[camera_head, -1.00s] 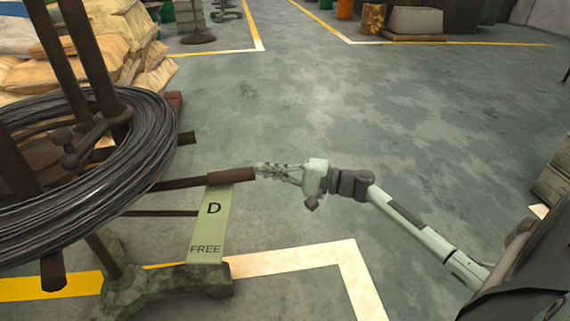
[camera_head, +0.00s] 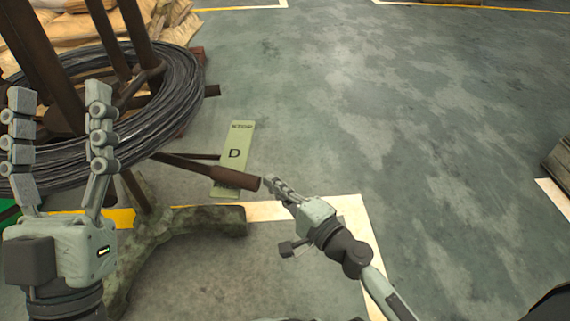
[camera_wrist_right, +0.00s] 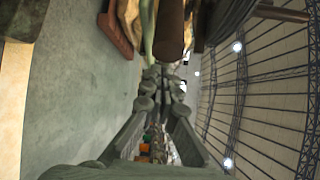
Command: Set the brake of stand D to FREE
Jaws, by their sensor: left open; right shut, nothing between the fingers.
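Stand D carries a brake lever (camera_head: 237,179) with a thick brown handle, which lies across the lower part of a pale green plate (camera_head: 236,138) marked D. In the right wrist view the handle (camera_wrist_right: 170,32) is just beyond the shut fingers (camera_wrist_right: 163,76). My left gripper (camera_head: 59,96) is open and empty, in front of the wire coil.
A dark wire coil (camera_head: 185,90) hangs around the stand's rusty posts. The stand's mottled green foot (camera_head: 190,222) rests on the floor by yellow and white lines. Stacked sacks (camera_head: 75,35) are behind.

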